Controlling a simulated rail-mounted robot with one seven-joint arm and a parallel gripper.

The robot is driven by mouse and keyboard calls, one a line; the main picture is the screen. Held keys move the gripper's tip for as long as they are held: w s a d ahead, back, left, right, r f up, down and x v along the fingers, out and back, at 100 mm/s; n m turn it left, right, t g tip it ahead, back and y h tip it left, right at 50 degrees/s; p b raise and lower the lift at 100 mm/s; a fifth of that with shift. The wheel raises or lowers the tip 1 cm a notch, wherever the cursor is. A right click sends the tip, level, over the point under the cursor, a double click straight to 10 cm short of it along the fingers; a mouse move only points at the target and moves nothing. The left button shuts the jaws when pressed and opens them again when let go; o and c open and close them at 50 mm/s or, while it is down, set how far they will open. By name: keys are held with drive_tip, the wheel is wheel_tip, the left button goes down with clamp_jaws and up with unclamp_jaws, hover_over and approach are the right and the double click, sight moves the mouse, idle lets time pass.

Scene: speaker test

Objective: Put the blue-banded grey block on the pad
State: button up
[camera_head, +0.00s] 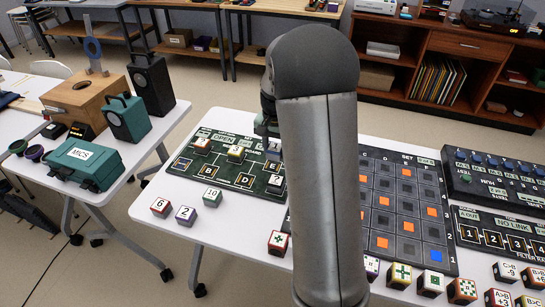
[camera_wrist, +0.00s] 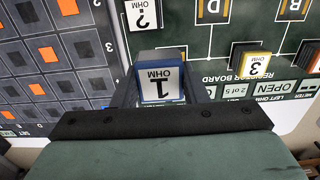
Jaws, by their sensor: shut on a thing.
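In the wrist view my gripper (camera_wrist: 160,86) is shut on the grey block with a blue band (camera_wrist: 157,62), whose white top reads "1 OHM". It holds the block upright over the green resistor board (camera_wrist: 205,68); whether the block touches the board cannot be told. A yellow-banded "3 OHM" block (camera_wrist: 256,65) stands beside it, apart. The board also shows in the head view (camera_head: 181,187), where my arm hides most of the gripper. Dark square pads lie on the board, one marked D (camera_wrist: 213,9). The pad under the held block is hidden.
A grid board (camera_head: 408,245) with orange squares lies right of my arm. Loose blocks, such as a red "6" block (camera_head: 160,207), stand along the table's front edge. A red block (camera_head: 201,146) sits on the resistor board. A black console (camera_head: 500,185) is at the far right.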

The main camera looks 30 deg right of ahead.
hover_over(273, 166)
wheel_tip(273, 166, down, 5)
drive_tip(key=shift+s+r, duration=0.1)
drive_tip(key=shift+f, duration=1.7)
drive_tip(key=shift+f, duration=0.15)
drive_tip(key=o, duration=1)
